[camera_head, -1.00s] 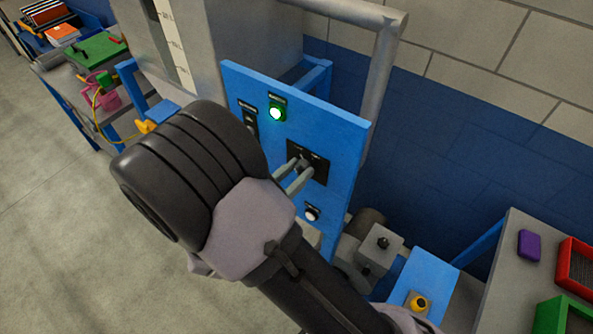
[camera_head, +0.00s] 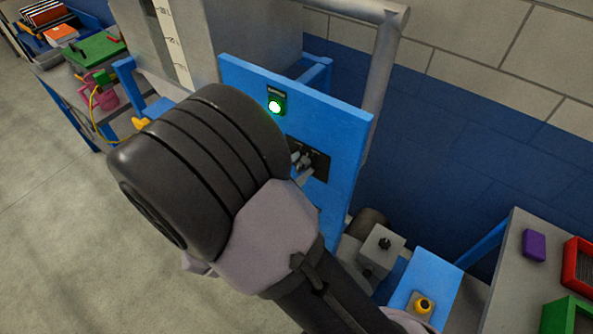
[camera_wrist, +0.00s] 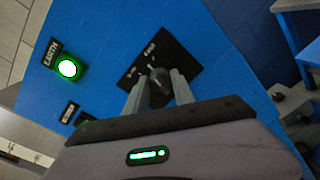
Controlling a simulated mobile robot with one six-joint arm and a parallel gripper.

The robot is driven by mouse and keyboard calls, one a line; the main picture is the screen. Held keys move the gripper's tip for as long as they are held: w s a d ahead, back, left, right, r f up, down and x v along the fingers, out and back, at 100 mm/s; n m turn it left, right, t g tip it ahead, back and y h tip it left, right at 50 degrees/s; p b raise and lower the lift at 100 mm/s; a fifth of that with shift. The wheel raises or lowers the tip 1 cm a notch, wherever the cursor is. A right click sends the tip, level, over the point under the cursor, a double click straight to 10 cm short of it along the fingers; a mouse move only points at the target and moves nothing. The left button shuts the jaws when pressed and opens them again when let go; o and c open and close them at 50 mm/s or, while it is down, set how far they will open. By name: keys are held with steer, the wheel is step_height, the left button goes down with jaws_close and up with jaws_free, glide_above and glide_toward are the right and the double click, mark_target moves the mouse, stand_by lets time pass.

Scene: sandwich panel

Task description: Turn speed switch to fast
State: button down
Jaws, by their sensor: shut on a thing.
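The speed switch (camera_wrist: 159,84) is a dark knob on a black plate (camera_wrist: 178,56) with small white lettering, set on a blue panel (camera_wrist: 110,60). My gripper (camera_wrist: 159,88) is shut on the knob, with one grey finger on each side of it. In the head view, my gripper (camera_head: 300,167) reaches the black plate on the blue panel (camera_head: 340,125), and my dark wrist hides part of the panel. The lettering is too small to read, so the switch's setting cannot be told.
A lit green light (camera_head: 276,105) is on the panel above the switch. A grey pipe (camera_head: 385,80) stands behind the panel. A yellow button (camera_head: 423,306) is on a blue box at lower right. Open floor (camera_head: 60,210) lies at left.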

steer(key=shift+m+b, duration=1.3)
steer(key=shift+m, duration=0.7)
steer(key=c, duration=1.1)
jaws_free()
steer(key=shift+o, duration=0.2)
steer(key=p+v, duration=0.2)
steer(key=v, duration=1.5)
steer(key=shift+s+p, duration=0.25)
steer(key=shift+p, duration=0.1)
steer(key=shift+r, duration=0.15)
